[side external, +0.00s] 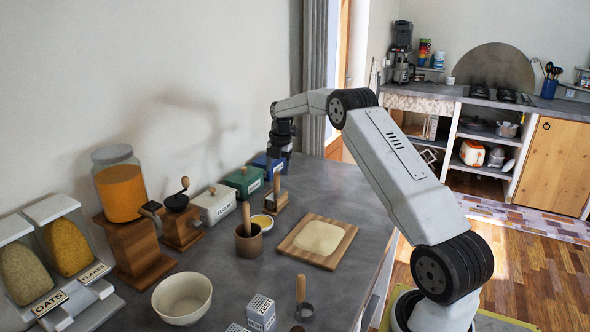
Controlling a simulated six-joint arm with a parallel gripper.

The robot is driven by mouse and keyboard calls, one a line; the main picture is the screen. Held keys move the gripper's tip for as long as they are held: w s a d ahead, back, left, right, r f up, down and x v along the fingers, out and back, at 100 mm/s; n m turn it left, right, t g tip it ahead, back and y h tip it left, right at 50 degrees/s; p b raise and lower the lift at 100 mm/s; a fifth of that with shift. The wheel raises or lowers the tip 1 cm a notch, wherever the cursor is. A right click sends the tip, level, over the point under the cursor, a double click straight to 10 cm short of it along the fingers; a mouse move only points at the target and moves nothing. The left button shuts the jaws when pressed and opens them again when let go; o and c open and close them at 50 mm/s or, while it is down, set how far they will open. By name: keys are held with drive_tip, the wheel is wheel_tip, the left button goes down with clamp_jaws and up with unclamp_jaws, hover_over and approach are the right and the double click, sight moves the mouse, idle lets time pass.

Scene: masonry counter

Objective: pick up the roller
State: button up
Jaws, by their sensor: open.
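I cannot tell for sure which thing is the roller. A small tool with an upright wooden handle (277,184) stands in a wooden block behind the board. Another wooden-handled tool (301,289) with a dark round end is at the front edge of the picture. My gripper (276,174) points down at the back of the counter, close above the tool in the block. It is open; its fingertips are small and dark, and whether they touch the handle is unclear.
A board with dough (342,240) lies right of a wooden mortar with pestle (248,240). Blue, green and white boxes (213,205) and a grinder (181,225) line the wall. A cream bowl (182,300) is at front.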

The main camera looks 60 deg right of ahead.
sight(278, 195)
drive_tip(key=shift+w+a+f, duration=0.1)
drive_tip(key=shift+w+f, duration=0.1)
drive_tip(key=shift+f, duration=1.4)
clamp_jaws()
idle(0.5)
